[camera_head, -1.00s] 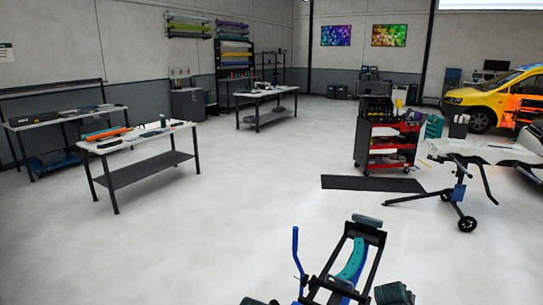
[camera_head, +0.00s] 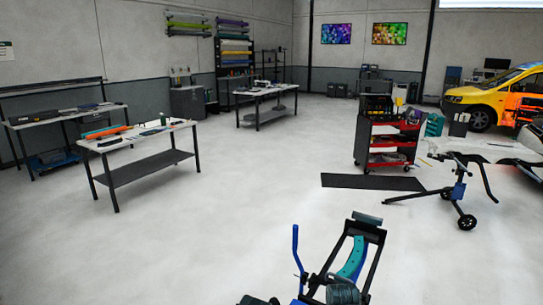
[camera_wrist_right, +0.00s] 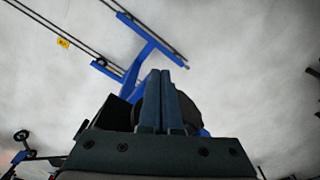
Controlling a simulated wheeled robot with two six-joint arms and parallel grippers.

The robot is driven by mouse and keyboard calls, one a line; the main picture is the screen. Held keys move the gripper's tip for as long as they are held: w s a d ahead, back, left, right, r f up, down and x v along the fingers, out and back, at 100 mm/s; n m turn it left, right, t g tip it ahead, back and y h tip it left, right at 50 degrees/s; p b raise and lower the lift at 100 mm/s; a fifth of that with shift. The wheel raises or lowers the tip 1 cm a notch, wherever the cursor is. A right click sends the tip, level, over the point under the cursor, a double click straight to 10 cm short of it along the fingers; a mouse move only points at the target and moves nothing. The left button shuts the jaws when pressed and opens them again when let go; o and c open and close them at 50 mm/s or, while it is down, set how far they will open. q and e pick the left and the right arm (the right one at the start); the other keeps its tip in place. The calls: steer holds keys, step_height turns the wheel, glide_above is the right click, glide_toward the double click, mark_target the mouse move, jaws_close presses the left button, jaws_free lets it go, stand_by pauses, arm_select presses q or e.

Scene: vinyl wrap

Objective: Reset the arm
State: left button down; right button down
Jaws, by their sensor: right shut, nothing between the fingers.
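My right gripper (camera_wrist_right: 166,100) fills the lower middle of the right wrist view. Its two dark blue-grey fingers are pressed together with nothing between them. In the head view a dark rounded part of my right arm shows at the bottom edge, in front of a stand with a black frame, a blue handle and a curved teal strip (camera_head: 353,258). The fingers there are hidden or out of frame. A small dark shape at the bottom edge left of the stand may be part of my left arm; no left fingers show.
A blue frame with black bars (camera_wrist_right: 150,40) lies beyond the right fingers. A white-topped table (camera_head: 140,136) stands at left, another (camera_head: 262,92) farther back. A red and black tool cart (camera_head: 388,145), a dark mat (camera_head: 365,182) and a wheeled stand (camera_head: 457,190) are at right. The middle floor is clear.

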steer(key=s+a+n+g+h, duration=0.1)
steer(key=s+a+n, duration=0.2)
steer(key=a, duration=0.6)
steer(key=shift+s+a, duration=0.35)
steer(key=shift+s, duration=0.85)
